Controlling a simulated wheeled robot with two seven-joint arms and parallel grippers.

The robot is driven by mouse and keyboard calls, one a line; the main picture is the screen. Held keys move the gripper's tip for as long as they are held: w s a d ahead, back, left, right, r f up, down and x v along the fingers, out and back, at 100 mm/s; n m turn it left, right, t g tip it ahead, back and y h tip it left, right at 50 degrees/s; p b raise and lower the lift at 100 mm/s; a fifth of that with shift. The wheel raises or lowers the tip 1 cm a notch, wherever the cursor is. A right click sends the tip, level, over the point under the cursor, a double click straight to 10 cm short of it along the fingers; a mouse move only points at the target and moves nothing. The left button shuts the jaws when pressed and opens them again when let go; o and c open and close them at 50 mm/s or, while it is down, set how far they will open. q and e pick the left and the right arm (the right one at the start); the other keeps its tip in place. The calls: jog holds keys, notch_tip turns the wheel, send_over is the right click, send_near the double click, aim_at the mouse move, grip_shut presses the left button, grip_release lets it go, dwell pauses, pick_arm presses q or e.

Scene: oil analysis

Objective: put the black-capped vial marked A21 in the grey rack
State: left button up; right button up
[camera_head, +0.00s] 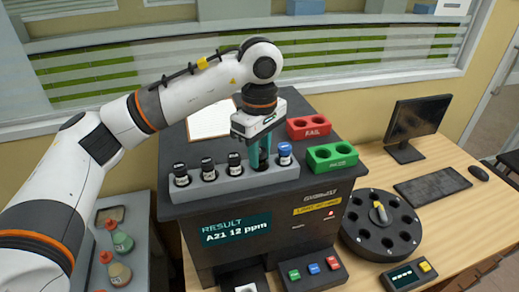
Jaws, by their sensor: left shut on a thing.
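The grey rack (240,183) sits along the front of the dark analyser's top. Three black-capped vials stand in its left part: one at the left end (181,173), one beside it (208,168) and one further right (234,163). A blue-capped vial (285,155) stands near the right end. My left gripper (260,164) points down over the rack, between the third black cap and the blue cap. Its teal fingers are shut on a vial, which they mostly hide. I cannot read the vial marks. My right gripper is not in view.
The analyser screen (236,231) reads "RESULT A21 12 ppm". A red FAIL holder (310,128) and a green holder (332,158) stand right of the rack. A round black carousel (381,243), monitor (415,120) and keyboard (433,187) are on the wooden table. Bottles stand lower left.

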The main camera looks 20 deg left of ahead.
pick_arm(q)
jog(key=o, duration=1)
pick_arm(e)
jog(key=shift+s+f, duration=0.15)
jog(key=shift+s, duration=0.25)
pick_arm(q)
jog(key=shift+r, duration=0.25)
notch_tip(320, 180, up, 12)
jog(key=shift+f+b, duration=0.15)
jog(key=shift+b, duration=0.15)
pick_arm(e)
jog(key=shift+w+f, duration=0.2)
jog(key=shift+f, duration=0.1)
pick_arm(q)
jog(key=shift+s+f, duration=0.1)
